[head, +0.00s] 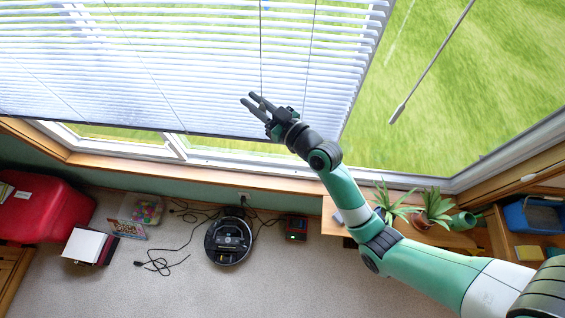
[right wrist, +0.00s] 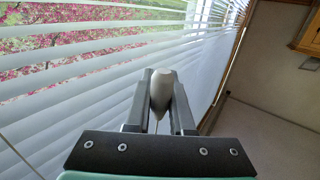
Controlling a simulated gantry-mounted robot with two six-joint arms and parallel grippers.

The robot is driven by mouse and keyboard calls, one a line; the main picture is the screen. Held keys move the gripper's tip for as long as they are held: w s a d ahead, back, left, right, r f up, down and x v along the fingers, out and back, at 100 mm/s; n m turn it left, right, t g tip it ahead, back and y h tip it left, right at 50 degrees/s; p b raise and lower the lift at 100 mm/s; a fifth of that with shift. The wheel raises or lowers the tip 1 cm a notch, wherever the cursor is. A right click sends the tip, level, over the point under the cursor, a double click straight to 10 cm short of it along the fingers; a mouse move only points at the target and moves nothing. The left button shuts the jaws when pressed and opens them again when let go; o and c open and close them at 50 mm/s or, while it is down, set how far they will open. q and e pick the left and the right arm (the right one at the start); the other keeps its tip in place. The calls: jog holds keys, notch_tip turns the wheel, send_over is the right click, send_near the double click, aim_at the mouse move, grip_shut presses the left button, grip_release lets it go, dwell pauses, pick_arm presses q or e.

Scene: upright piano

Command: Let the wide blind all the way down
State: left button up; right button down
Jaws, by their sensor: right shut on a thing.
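The wide blind (head: 170,75) has white slats and hangs over the left window in the head view. Its dark bottom rail (head: 100,124) is above the wooden sill, with a strip of glass showing below it. My right gripper (head: 255,102) is in front of the blind, near its right part. It is shut on a grey cord knob (right wrist: 162,88), which sits between the fingers in the right wrist view. A thin cord (head: 262,45) runs up from the gripper in the head view. The slats also show close beside the gripper in the right wrist view (right wrist: 75,88). My left gripper is not in view.
A second cord with a pale knob (head: 398,113) hangs at the right window. Potted plants (head: 432,207) stand on a wooden surface beneath my right arm. A robot vacuum (head: 229,240), cables and a red case (head: 40,208) are on the floor.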

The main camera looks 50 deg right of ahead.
notch_tip(320, 180, up, 9)
jog(key=p, duration=0.5)
jog(key=shift+f+p, duration=0.2)
jog(key=shift+p, duration=0.1)
jog(key=shift+r, duration=0.1)
notch_tip(320, 180, up, 9)
jog(key=shift+f, duration=0.1)
